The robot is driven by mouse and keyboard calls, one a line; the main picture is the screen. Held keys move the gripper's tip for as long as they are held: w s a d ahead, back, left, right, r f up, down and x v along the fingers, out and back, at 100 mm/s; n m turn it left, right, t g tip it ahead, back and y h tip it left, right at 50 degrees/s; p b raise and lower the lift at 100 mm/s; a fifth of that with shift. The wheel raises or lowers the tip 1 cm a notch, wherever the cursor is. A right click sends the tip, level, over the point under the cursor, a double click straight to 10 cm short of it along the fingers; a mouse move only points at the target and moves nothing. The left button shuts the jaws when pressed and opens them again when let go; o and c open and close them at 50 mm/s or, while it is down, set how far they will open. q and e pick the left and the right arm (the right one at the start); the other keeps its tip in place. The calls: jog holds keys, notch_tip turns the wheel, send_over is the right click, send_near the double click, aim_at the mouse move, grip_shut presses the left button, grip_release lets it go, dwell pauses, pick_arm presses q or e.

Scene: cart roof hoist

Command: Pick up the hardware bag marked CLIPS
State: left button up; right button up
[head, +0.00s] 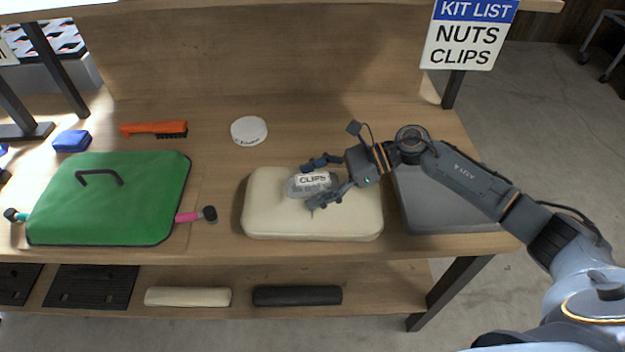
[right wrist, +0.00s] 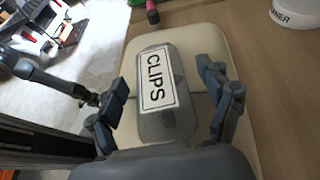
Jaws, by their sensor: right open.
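The clear hardware bag marked CLIPS (head: 312,182) lies on the cream cushion (head: 262,218) on the workbench. Its white label also shows in the right wrist view (right wrist: 158,80), with the bag's grey body around it. My right gripper (head: 318,183) reaches in from the right in the head view. It is open, with one finger on each side of the bag; the right wrist view (right wrist: 167,100) shows gaps between the fingers and the bag.
A white round tub (head: 248,131) and an orange brush (head: 153,129) stand behind. A green case (head: 110,205) is at left. A KIT LIST sign (head: 467,40) reads NUTS, CLIPS.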

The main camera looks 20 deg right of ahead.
jog(key=shift+c, duration=1)
jog(key=c, duration=1.1)
pick_arm(q)
jog(key=shift+s, duration=0.5)
jog(key=shift+w, duration=0.1)
pick_arm(e)
jog(key=shift+r, duration=0.1)
